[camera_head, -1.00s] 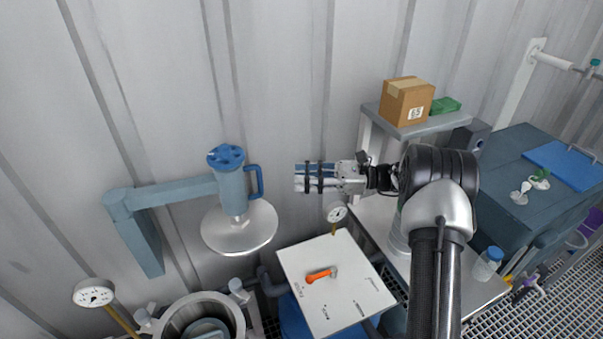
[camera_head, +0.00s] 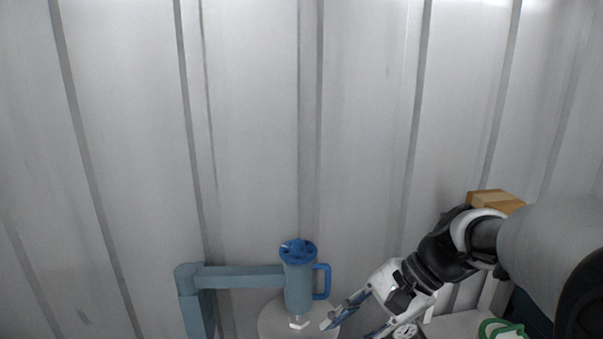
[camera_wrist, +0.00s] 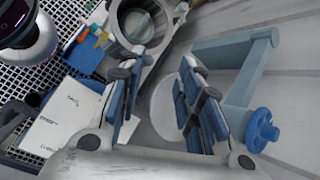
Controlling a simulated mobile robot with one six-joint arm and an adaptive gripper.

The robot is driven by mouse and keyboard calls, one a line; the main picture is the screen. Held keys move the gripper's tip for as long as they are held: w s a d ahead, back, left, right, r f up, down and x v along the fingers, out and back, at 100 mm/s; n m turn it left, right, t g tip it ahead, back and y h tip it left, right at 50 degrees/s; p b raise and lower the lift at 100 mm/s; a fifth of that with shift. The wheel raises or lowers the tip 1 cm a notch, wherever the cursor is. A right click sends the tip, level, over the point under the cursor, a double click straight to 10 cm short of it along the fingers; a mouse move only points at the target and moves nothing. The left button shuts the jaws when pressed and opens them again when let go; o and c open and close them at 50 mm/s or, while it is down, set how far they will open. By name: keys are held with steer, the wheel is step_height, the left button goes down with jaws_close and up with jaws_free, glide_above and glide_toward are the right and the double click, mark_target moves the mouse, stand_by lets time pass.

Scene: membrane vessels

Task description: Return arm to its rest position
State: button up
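My gripper (camera_head: 348,328) is at the lower right of the head view, pointing down and left, beside the blue davit post. In the wrist view my gripper (camera_wrist: 165,75) shows two blue-padded fingers spread apart with nothing between them. Beyond the gap is part of a pale round lid. My arm reaches in from the right edge of the head view. The lower part of the gripper is cut off by the frame.
A blue-grey davit arm (camera_head: 240,277) carries a blue handled post (camera_head: 298,285) above the round lid (camera_head: 270,322), close to my fingers. A cardboard box (camera_head: 497,199) is partly behind my arm. An open round vessel (camera_wrist: 118,28) and a white board (camera_wrist: 62,122) show in the wrist view.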

steer(key=s+d+f+n+t+h, duration=0.1)
steer(key=s+d+n+t+h, duration=0.1)
steer(key=s, duration=0.6)
steer(key=s+d+f+n+t+h+b, duration=0.1)
steer(key=s+d+n+t+h, duration=0.1)
steer(key=s+d+n+h, duration=0.2)
steer(key=s+n+h, duration=0.2)
steer(key=s+n, duration=0.2)
steer(key=s, duration=0.1)
steer(key=shift+s+d+f+t, duration=0.15)
steer(key=shift+s+d+t, duration=0.05)
steer(key=shift+t, duration=0.1)
